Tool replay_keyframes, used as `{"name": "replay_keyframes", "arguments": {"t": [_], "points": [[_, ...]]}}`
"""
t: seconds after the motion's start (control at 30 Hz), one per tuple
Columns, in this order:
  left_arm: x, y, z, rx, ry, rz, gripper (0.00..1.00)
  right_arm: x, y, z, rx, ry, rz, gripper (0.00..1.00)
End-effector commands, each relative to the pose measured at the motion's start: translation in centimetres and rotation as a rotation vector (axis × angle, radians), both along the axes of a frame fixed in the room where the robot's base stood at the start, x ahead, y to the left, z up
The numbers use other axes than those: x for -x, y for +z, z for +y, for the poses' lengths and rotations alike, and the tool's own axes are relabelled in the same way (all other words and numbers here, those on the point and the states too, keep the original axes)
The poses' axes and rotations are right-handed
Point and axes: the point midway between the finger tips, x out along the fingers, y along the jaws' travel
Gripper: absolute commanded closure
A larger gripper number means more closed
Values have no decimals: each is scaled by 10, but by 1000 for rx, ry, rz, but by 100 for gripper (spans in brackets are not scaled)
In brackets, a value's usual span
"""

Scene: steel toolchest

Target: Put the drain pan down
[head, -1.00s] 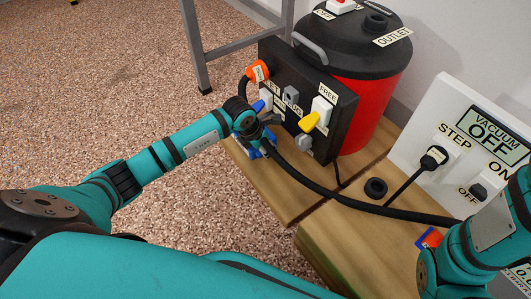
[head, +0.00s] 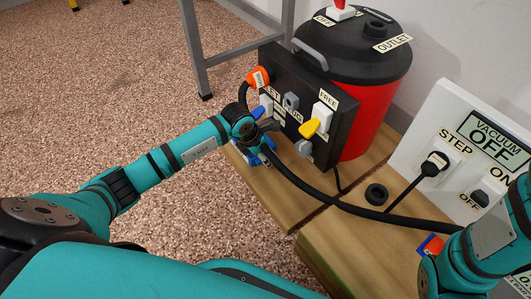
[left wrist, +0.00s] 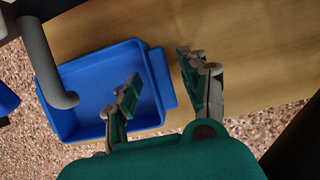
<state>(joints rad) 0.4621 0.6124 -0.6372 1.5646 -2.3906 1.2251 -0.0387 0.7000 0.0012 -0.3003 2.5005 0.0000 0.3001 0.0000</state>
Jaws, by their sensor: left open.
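The drain pan is a shallow blue tray; its rim shows in the left wrist view (left wrist: 157,72), with the pan lying on the wooden bench (left wrist: 240,50). In the head view only a bit of blue (head: 265,143), apparently the pan, shows below my left gripper (head: 264,125). In the left wrist view my left gripper (left wrist: 158,72) is open, one finger over the pan's inside and the other past its right rim over bare wood. Neither finger visibly pinches the rim. My right arm shows at the lower right of the head view, but its gripper is not seen.
A black panel (head: 318,152) with knobs and a yellow lever stands behind my left gripper, before a red bucket (head: 372,115). A grey pipe (left wrist: 42,60) hangs over the pan. A black hose (head: 350,208) crosses the bench. A white vacuum panel (head: 450,112) stands at right.

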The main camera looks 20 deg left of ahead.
Motion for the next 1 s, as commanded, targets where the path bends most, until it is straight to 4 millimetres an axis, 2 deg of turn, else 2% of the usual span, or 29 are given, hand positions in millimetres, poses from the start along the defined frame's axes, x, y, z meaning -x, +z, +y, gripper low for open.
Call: {"name": "replay_keyframes", "arguments": {"t": [0.3, 0.5, 0.7, 1.0], "points": [[21, 66, 13, -3, 0, 1, 56, 0, 52, 0, 0, 0, 0, 60], [33, 96, 19, -2, -1, 0, 56, 0, 71, 0, 0, -1, 0, 60], [38, 107, 22, 0, 1, 1, 56, 0, 78, 0, -1, 0, 0, 60], [39, 107, 22, 0, 1, 1, 56, 0, 77, 0, -1, 0, 0, 60]]}}
